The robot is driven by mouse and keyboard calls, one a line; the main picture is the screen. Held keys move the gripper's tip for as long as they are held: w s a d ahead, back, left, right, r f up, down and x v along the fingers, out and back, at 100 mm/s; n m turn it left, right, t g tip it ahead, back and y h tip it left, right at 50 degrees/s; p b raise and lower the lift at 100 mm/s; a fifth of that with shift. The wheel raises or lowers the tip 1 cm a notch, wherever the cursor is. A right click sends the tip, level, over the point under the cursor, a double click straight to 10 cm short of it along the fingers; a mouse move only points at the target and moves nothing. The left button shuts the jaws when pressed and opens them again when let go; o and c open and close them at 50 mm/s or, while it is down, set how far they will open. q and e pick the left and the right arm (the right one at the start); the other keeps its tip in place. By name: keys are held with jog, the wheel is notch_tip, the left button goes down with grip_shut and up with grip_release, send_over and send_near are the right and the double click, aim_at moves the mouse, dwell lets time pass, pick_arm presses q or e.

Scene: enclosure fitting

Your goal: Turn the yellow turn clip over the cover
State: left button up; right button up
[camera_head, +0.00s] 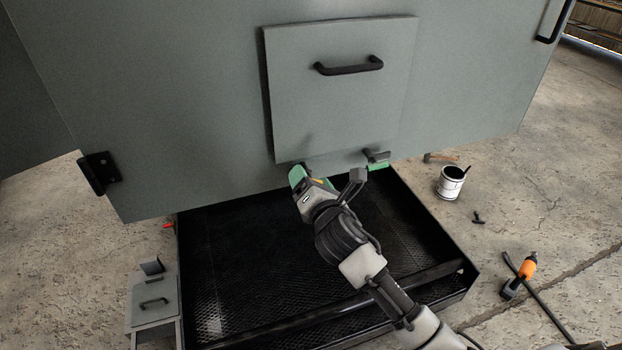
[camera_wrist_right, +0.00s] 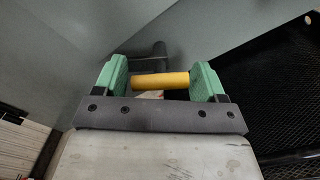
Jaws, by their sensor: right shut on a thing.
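The cover (camera_head: 335,110) is a grey square panel with a black bar handle (camera_head: 349,66), sitting against the large grey enclosure wall. The yellow turn clip (camera_head: 319,181) is at the cover's lower edge, mostly hidden by my right gripper (camera_head: 310,178). In the right wrist view, the clip's yellow cylindrical grip (camera_wrist_right: 160,80) lies crosswise between the green finger pads of my right gripper (camera_wrist_right: 160,84), which is shut on it. A dark post shows behind the grip. I cannot tell how far the clip is turned. My left gripper is not in view.
A black mesh-floored tray (camera_head: 250,235) lies underneath. A paint can (camera_head: 451,182), an orange-handled tool (camera_head: 526,268) and a rod lie on the concrete at right.

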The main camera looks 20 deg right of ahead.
jog(key=m, duration=0.6)
jog(key=shift+r+p, duration=0.1)
jog(key=shift+p, duration=0.25)
jog(key=m, duration=0.5)
jog(key=shift+m, duration=0.4)
jog(key=shift+r, duration=0.1)
jog(key=o, duration=0.8)
jog(key=shift+o, duration=0.2)
jog(key=shift+s, duration=0.1)
jog(key=shift+s+f, duration=0.2)
jog(key=shift+s, duration=0.05)
jog(key=s+b, duration=0.2)
jog(key=s, duration=0.8)
jog(key=shift+d+r, duration=0.15)
jog(key=shift+d, duration=0.05)
